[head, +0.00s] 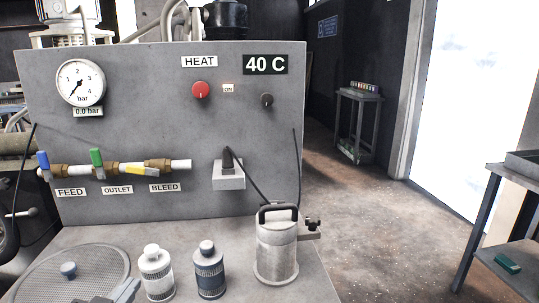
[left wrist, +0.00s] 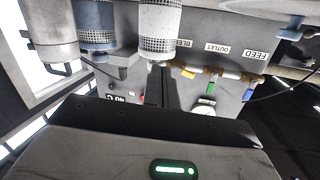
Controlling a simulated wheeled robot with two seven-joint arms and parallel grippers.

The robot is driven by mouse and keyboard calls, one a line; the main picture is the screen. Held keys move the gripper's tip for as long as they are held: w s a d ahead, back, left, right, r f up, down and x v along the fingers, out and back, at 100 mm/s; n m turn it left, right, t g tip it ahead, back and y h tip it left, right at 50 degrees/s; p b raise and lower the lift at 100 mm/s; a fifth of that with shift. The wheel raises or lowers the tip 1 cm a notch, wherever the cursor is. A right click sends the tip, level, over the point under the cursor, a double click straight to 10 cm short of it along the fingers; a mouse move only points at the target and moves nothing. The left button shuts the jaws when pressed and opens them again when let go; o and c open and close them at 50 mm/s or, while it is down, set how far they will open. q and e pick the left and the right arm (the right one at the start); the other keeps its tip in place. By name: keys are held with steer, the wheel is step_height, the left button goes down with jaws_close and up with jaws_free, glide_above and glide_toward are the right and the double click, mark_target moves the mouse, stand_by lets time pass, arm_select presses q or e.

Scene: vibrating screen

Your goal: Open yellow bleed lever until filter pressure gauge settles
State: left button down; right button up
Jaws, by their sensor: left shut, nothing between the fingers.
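The yellow bleed lever (head: 142,170) is on the brass valve at the right end of the pipe, above the BLEED label (head: 164,187). It lies nearly along the pipe, tilted slightly down. It also shows in the left wrist view (left wrist: 188,74). The round pressure gauge (head: 80,83) has its needle toward the lower left, and its readout (head: 88,112) shows 0.0 bar. My left gripper (head: 130,287) is low at the bottom edge, apart from the lever and below it. Its fingers are shut and empty in the left wrist view (left wrist: 158,76). My right gripper is not seen.
The blue feed lever (head: 43,164) and green outlet lever (head: 96,158) stand upright. A round mesh screen (head: 30,272), a white-topped canister (head: 157,275), a dark canister (head: 209,272) and a handled metal can (head: 275,250) occupy the bench front. The panel has a red knob (head: 200,90).

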arm_select(q)
steer(key=s+d+f+g+h+b, duration=0.1)
steer(key=s+d+f+g, duration=0.1)
steer(key=s+f, duration=0.3)
steer(key=s+d+f+g+b, duration=0.1)
steer(key=s+d+f, duration=0.4)
steer(key=f, duration=0.5)
steer(key=s+d+f+g+h+b, duration=0.1)
steer(key=s+d+f+g, duration=0.2)
steer(key=f, duration=0.4)
steer(key=shift+s+d+f+h, duration=0.3)
steer(key=shift+s+d, duration=0.2)
steer(key=shift+s, duration=0.55)
